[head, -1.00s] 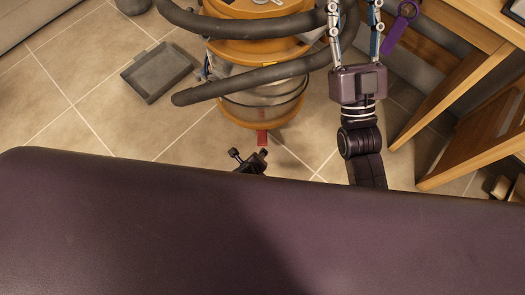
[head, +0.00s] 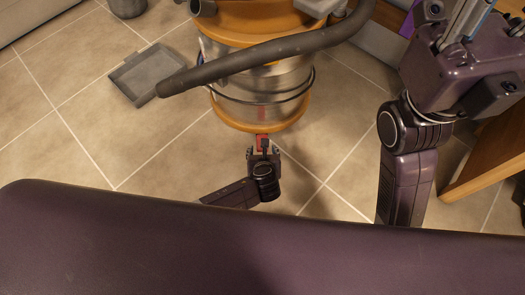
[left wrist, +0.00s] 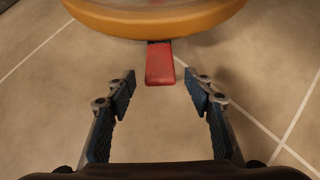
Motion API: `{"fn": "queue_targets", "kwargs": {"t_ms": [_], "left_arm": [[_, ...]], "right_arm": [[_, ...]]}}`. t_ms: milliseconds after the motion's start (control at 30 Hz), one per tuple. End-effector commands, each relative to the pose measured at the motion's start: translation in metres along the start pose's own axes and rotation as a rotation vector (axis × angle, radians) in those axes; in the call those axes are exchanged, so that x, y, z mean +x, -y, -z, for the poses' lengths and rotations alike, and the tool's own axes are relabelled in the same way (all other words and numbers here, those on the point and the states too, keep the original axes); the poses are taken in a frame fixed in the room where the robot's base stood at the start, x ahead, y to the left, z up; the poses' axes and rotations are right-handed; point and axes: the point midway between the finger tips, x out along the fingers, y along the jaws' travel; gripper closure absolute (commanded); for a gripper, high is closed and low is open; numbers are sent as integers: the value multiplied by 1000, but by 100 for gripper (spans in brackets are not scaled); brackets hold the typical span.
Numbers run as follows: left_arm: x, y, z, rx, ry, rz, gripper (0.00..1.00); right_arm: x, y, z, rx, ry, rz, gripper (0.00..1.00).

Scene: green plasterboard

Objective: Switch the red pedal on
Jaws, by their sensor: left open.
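The red pedal (left wrist: 160,62) sticks out from under the orange base rim of a vacuum-like machine. In the head view the pedal (head: 261,140) is small and partly covered by my left gripper (head: 264,153). In the left wrist view my left gripper (left wrist: 159,81) is open and empty. Its two fingertips are spread to either side of the pedal's front end, with gaps on both sides. I cannot tell whether they touch the floor or how high they are. My right gripper (head: 462,25) is at the top right of the head view, cut off by the edge.
The machine's steel and orange drum (head: 260,85) stands on beige floor tiles. Its dark hose (head: 270,53) arches across the front. A grey tray (head: 143,73) lies to the left. Wooden furniture (head: 478,160) stands at right.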

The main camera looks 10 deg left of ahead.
Motion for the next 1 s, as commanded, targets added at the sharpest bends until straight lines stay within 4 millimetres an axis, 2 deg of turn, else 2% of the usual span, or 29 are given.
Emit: {"fn": "queue_targets", "kwargs": {"t_ms": [33,200,633,1000], "left_arm": [[10,0,3,-1,0,-1,52],[23,0,1,-1,1,0,52],[27,0,0,-2,-1,0,53],[27,0,0,-2,-1,0,94]], "right_arm": [[-2,1,3,-2,-18,5,60],[5,4,8,-6,-48,18,60],[10,4,10,-8,-58,23,60],[10,4,10,-8,-58,23,60]]}}
